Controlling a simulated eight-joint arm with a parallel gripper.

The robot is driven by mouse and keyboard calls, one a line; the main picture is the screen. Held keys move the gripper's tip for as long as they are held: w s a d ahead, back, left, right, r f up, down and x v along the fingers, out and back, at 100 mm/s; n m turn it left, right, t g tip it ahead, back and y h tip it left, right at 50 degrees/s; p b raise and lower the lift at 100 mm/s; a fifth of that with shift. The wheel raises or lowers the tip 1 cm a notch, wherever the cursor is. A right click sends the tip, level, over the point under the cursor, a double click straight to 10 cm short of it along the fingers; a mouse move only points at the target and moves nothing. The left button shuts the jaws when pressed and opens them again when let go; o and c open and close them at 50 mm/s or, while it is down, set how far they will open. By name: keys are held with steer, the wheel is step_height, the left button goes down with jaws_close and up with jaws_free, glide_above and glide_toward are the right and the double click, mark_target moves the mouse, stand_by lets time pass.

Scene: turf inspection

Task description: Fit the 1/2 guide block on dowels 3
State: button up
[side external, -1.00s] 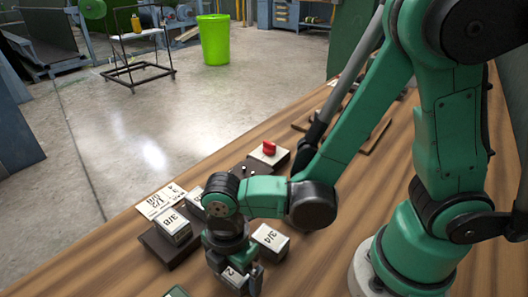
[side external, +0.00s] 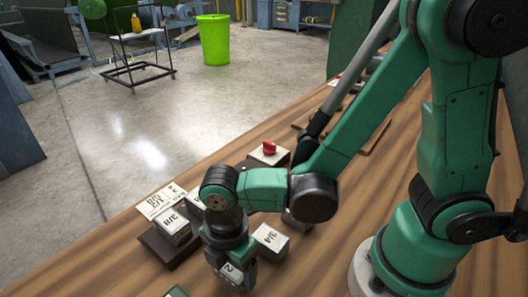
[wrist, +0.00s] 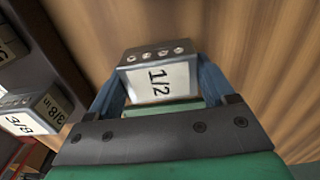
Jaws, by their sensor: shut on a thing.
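My gripper (side external: 234,275) is shut on the 1/2 guide block (wrist: 160,82), between its two blue fingers in the wrist view. The block is grey with a white "1/2" label and several round metal-rimmed holes along one face. In the side view the block's label shows low at the front, just below my wrist, above or near the wooden bench top. I cannot tell whether it touches the bench. Dowels 3 cannot be made out; my arm covers part of the fixture area.
The 3/8 block (side external: 174,224) sits on a dark base (side external: 160,246) to the left, and also shows in the wrist view (wrist: 18,124). The 3/4 block (side external: 270,240) stands close right of my wrist. A printed card (side external: 155,203) and a red knob (side external: 269,148) are farther back.

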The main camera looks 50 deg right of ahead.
step_height(320, 180, up, 18)
steer(key=f, duration=0.1)
steer(key=w+d+f, duration=0.7)
steer(key=w+d, duration=0.5)
steer(key=w, duration=0.1)
steer(key=shift+d, duration=0.25)
steer(key=shift+f, duration=0.2)
steer(key=shift+f, duration=2.8)
steer(key=shift+f, duration=1.1)
steer(key=o, duration=1.3)
